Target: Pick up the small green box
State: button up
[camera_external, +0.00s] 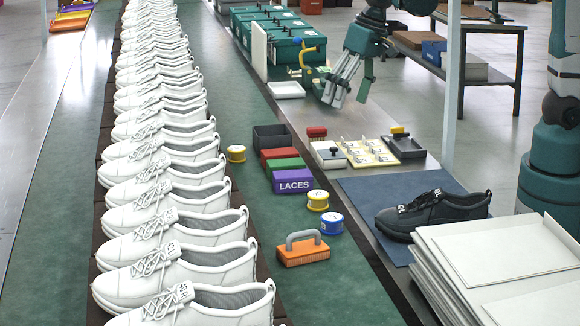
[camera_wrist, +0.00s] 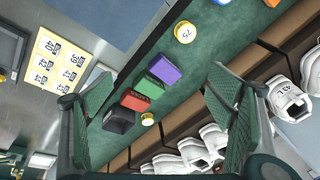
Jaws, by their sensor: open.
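The small green box (camera_external: 284,166) stands on the green bench strip, in a row between the red box (camera_external: 278,154) and the purple LACES box (camera_external: 292,180). In the wrist view the green box (camera_wrist: 149,86) also lies between the red box (camera_wrist: 134,101) and the purple box (camera_wrist: 164,68). My gripper (camera_external: 347,90) is in the air behind and to the right of the row, apart from it. Its fingers (camera_wrist: 143,88) are spread wide with nothing between them, and the row shows in the gap.
A black open tray (camera_external: 272,138) stands behind the row. Yellow and blue round tins (camera_external: 318,200) and an orange brush (camera_external: 303,250) lie nearer. White shoes (camera_external: 165,195) line the left side. A plate of number tags (camera_external: 368,153) is right; larger green cases (camera_external: 300,60) are behind.

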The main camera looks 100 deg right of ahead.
jog(key=w+d+f+m+g+p, duration=0.2)
jog(key=w+d+f+m, duration=0.2)
jog(key=w+d+f, duration=0.4)
jog(key=m+g+p, duration=0.1)
jog(key=m+p, duration=0.1)
jog(key=m, duration=0.2)
send_over(286, 162)
jog(key=shift+y, duration=0.3)
jog(key=f, duration=0.7)
jog(key=shift+s+a, duration=0.1)
jog(key=shift+a, duration=0.2)
jog(key=shift+w+d+f, duration=0.2)
jog(key=shift+d+f, duration=0.15)
jog(key=shift+f, duration=0.25)
jog(key=shift+f, duration=1.3)
jog(key=shift+s+f+b, duration=0.1)
jog(key=shift+f+b, duration=0.8)
jog(key=shift+f, duration=1.7)
